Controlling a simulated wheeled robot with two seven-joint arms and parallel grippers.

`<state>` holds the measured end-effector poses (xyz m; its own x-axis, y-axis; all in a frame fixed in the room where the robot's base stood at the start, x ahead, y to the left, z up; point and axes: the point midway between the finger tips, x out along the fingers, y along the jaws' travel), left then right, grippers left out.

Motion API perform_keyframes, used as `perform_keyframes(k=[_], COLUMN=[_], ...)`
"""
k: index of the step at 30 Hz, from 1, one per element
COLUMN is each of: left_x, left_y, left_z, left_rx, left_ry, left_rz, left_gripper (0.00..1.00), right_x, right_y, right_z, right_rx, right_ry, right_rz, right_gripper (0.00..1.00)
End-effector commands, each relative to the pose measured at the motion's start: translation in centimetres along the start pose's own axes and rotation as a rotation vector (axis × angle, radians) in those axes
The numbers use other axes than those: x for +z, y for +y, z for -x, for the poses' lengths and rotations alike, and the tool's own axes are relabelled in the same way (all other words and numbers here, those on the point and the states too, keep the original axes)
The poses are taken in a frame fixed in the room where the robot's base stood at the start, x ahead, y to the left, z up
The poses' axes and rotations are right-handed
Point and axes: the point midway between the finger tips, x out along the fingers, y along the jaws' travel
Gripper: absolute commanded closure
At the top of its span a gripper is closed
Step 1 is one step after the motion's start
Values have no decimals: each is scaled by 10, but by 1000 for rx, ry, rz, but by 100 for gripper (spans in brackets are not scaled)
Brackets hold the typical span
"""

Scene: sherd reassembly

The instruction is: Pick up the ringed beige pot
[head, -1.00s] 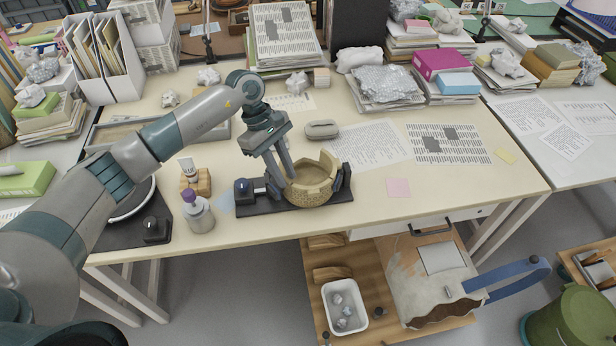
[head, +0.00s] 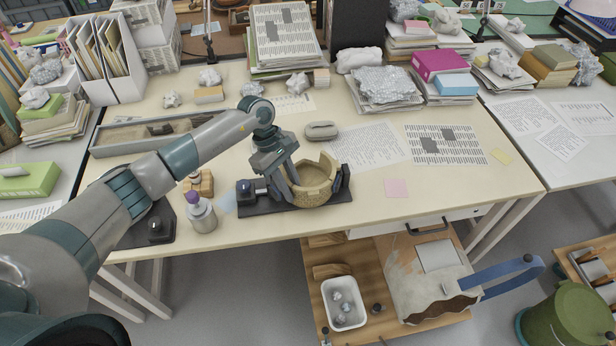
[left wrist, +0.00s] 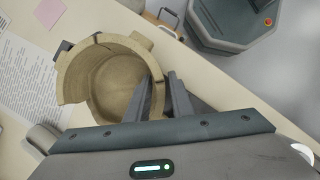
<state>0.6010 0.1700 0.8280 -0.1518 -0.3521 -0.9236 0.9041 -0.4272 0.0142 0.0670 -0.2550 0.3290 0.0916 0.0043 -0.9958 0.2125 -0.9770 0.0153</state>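The ringed beige pot (head: 316,187) is an open, round vessel with a stepped, broken rim. It sits upright in a dark holder (head: 262,207) with end blocks near the table's front edge. My left gripper (head: 291,186) is at the pot's left wall. In the left wrist view the pot (left wrist: 108,82) opens towards the camera, and the fingers (left wrist: 161,84) straddle its wall, one inside and one outside. They look parted, with some space beside the wall; contact is not clear. My right gripper is not in view.
A purple-capped bottle (head: 201,213) and a small wooden block (head: 201,184) stand left of the holder. A grey oval object (head: 321,130) lies behind the pot. Printed sheets (head: 368,145) lie to the right. A long grey tray (head: 140,135) lies at the back left.

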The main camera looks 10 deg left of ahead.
Motion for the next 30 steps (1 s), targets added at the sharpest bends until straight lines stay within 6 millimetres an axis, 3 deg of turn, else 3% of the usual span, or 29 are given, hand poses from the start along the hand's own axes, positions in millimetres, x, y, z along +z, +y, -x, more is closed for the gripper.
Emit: perform_keyframes(k=[17, 20, 30], left_x=[0, 0, 0], left_y=[0, 0, 0], left_z=[-7, -7, -7], left_rx=[0, 0, -1], left_ry=[1, 1, -1], left_rz=[0, 0, -1], left_gripper=[79, 100, 100], right_x=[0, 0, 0], right_y=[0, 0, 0], right_z=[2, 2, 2], right_rx=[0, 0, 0], right_ry=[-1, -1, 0], right_rz=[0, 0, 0], right_gripper=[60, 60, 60])
